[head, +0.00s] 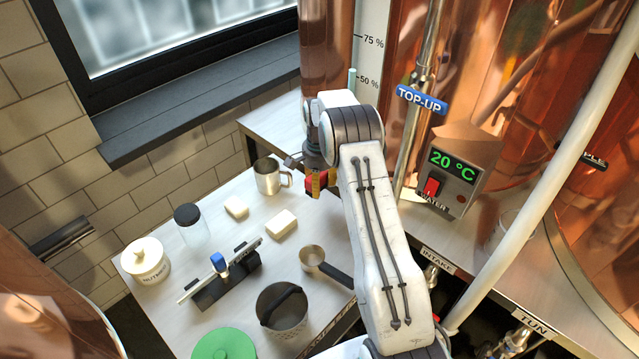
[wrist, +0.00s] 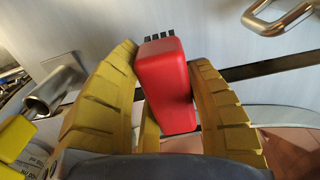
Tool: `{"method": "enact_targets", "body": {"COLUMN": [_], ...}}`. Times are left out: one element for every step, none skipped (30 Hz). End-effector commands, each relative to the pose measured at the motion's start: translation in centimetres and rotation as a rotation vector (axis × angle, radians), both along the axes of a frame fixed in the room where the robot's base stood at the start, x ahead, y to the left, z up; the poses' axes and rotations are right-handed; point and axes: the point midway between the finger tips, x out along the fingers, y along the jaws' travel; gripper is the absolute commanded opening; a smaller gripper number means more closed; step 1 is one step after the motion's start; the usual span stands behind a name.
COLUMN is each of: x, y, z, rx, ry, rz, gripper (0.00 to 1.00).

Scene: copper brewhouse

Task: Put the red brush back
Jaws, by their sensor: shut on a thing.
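The red brush (wrist: 166,88) is a red block with short dark bristles showing at its top edge in the wrist view. My gripper (wrist: 166,95) is shut on it, with a yellow ribbed finger on each side. In the head view the red brush (head: 313,182) is a small red patch at my gripper (head: 320,184), largely covered by the fingers and my arm. It is held near the copper vessel's column, at the far right end of the pale table (head: 210,205). The brush's place cannot be made out for certain.
The steel mug (head: 267,178) is close left of my gripper. The control box (head: 455,170) is at right.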

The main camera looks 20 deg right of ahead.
Motion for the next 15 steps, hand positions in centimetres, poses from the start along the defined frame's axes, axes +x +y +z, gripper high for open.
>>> {"method": "enact_targets", "body": {"x": [0.0,0.0,0.0,0.0,0.0,0.0,0.0,0.0,0.0,0.0,0.0,0.0,0.0,0.0,0.0], "y": [0.0,0.0,0.0,0.0,0.0,0.0,0.0,0.0,0.0,0.0,0.0,0.0,0.0,0.0,0.0], "z": [-0.7,-1.0,-1.4,-1.7,-2.0,-2.4,-2.7,-3.0,-3.4,-3.7,-4.0,-4.4,-4.7,-5.0,-5.4], "rx": [0.000,0.000,0.000,0.000,0.000,0.000,0.000,0.000,0.000,0.001,0.001,0.001,0.001,0.001,0.001], "ry": [0.000,0.000,0.000,0.000,0.000,0.000,0.000,0.000,0.001,0.001,0.001,0.001,0.001,0.001,0.001], "rz": [0.000,0.000,0.000,0.000,0.000,0.000,0.000,0.000,0.000,0.000,0.000,0.000,0.000,0.000,0.000], "gripper": [0.10,0.10,0.10,0.10,0.10,0.10,0.10,0.10,0.10,0.10,0.10,0.10,0.10,0.10,0.10]}}
